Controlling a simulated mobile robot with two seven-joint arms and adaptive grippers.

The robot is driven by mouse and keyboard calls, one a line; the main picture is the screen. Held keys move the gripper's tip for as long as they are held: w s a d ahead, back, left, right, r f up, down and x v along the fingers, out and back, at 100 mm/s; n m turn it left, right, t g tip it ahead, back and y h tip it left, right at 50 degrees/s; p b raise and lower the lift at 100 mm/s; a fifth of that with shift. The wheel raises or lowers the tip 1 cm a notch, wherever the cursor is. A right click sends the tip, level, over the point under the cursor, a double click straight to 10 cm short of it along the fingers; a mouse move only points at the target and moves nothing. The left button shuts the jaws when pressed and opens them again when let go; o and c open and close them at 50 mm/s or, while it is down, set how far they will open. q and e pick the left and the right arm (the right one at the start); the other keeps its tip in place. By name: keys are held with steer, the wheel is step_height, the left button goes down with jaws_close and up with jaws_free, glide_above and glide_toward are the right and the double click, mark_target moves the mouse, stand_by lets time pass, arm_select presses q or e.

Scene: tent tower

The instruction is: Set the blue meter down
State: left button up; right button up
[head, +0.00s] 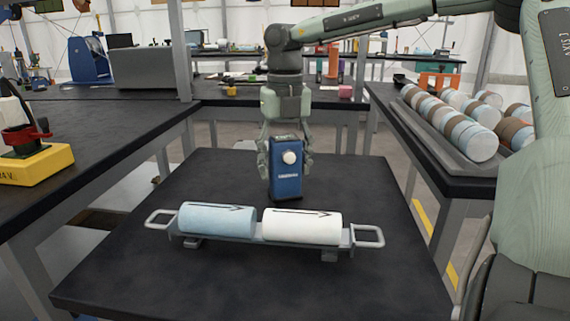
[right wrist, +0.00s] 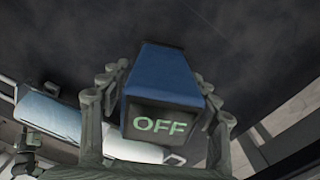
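The blue meter (head: 286,172) is upright in the head view, a blue box with a round white knob on its front. It is behind the tray, over the black table (head: 130,268). My right gripper (head: 285,150) points down with its fingers on both sides of the meter, shut on it. In the right wrist view the meter (right wrist: 165,85) sits between the fingers, and its end face reads OFF. Whether its base touches the table I cannot tell. My left gripper is not in view.
A grey handled tray (head: 368,237) holds a light blue cylinder (head: 217,221) and a white cylinder (head: 302,227) just in front of the meter. A rack of several cylinders (head: 470,135) stands on the right table. A yellow-based device (head: 35,165) is at left. The table beside the meter is clear.

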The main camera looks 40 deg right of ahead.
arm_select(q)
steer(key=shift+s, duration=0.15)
arm_select(e)
steer(key=shift+o, duration=0.2)
steer(key=shift+r, duration=0.1)
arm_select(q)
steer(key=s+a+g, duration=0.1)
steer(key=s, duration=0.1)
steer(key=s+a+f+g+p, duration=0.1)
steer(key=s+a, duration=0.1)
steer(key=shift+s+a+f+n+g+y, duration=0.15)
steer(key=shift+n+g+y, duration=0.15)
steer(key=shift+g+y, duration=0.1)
arm_select(e)
step_height(320, 180, up, 12)
steer(key=shift+f, duration=0.1)
